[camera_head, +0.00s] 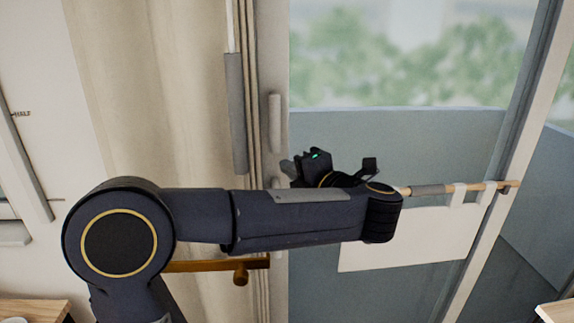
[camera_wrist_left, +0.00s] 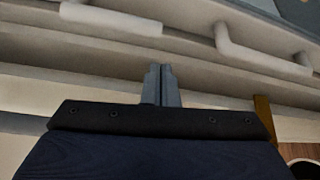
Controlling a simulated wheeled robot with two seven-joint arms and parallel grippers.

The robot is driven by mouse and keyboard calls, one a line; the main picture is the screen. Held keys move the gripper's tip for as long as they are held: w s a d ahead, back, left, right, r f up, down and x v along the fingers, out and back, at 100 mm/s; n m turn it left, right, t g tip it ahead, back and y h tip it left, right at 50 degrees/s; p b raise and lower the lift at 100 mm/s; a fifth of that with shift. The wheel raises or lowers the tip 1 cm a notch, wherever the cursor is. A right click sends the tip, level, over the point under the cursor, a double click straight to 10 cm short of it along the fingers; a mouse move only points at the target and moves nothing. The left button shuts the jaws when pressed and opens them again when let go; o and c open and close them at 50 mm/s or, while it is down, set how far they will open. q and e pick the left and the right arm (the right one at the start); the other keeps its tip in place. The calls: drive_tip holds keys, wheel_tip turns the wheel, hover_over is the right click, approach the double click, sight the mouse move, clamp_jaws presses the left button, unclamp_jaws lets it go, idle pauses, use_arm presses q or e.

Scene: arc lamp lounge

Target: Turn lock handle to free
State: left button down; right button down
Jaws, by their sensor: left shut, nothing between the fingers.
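A pale upright handle (camera_head: 274,122) sits on the light door frame, just above my left gripper in the head view. My left gripper (camera_head: 287,167) points left at this frame, with my forearm across the picture below it. In the left wrist view its fingers (camera_wrist_left: 161,85) are shut together with nothing between them. Two pale handles show beyond the fingertips there: a lever-like one (camera_wrist_left: 110,19) at upper left and a bracket-shaped one (camera_wrist_left: 262,55) at upper right. The fingers appear apart from both. I cannot tell which one is the lock handle. My right gripper is not in view.
A glass door (camera_head: 400,140) lies to the right, with a wooden rail (camera_head: 480,187) and a white cloth (camera_head: 405,240). A beige curtain (camera_head: 150,90) hangs left. A wooden bar (camera_head: 215,266) shows below my arm. Table corners (camera_head: 30,309) edge the bottom.

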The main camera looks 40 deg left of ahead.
use_arm(q)
drive_tip(key=p+x, duration=0.1)
drive_tip(key=x, duration=0.6)
drive_tip(key=shift+a+p, duration=0.3)
drive_tip(key=shift+a, duration=0.15)
drive_tip(key=shift+w+d, duration=0.1)
drive_tip(key=shift+w, duration=0.1)
drive_tip(key=shift+w+d+n, duration=0.15)
drive_tip(key=shift+d+n, duration=0.05)
drive_tip(key=shift+n, duration=0.1)
drive_tip(key=shift+b, duration=0.3)
drive_tip(key=w+d+r+n+t+h, duration=0.4)
drive_tip(key=w+d+r+n+h, duration=0.4)
drive_tip(key=r+n, duration=0.3)
drive_tip(key=shift+d+t+h, duration=0.3)
drive_tip(key=shift+d+h, duration=0.4)
drive_tip(key=shift+d, duration=0.1)
drive_tip(key=shift+r, duration=0.1)
